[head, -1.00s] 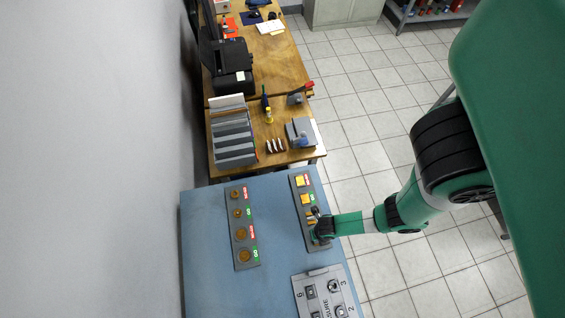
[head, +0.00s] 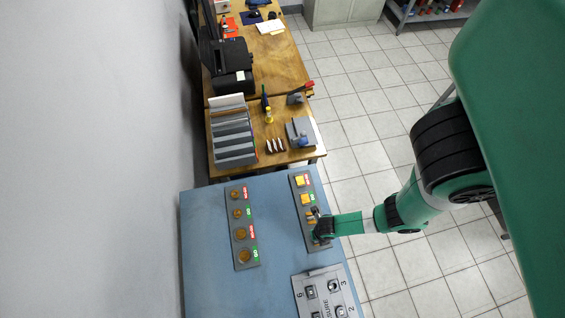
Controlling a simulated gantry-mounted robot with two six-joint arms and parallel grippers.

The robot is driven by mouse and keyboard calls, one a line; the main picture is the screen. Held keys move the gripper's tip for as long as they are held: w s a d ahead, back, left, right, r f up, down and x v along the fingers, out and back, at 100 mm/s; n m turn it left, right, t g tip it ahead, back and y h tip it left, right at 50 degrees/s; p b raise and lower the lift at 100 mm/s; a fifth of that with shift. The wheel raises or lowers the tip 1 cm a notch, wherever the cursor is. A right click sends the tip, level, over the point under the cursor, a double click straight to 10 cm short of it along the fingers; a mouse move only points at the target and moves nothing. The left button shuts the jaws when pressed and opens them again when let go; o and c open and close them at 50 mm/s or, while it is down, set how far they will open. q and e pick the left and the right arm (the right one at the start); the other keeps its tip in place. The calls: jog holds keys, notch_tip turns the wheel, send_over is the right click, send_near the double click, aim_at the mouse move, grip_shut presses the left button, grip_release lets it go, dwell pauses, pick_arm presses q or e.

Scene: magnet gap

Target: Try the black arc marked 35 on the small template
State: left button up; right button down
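My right gripper (head: 316,224), on the green arm coming in from the right, is over the lower part of a dark grey board with yellow square pieces (head: 300,182) and red and green labels. Its fingers are small and dark, so I cannot tell whether they are open or shut or hold anything. A second dark grey board (head: 248,218) to the left carries several round brass-coloured pieces beside red and green labels. I cannot make out a black arc marked 35 or a small template. My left gripper is not in view.
Both boards lie on a blue tabletop (head: 205,265), with bare room around the left board. A grey numbered panel (head: 325,290) is at the front right.

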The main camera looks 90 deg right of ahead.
jog(key=shift+f, duration=0.2)
dwell(0.4)
jog(key=shift+c, duration=2.2)
grip_release()
jog(key=c, duration=0.5)
notch_tip(320, 180, up, 5)
jog(key=p, duration=0.4)
jog(key=shift+f, duration=0.2)
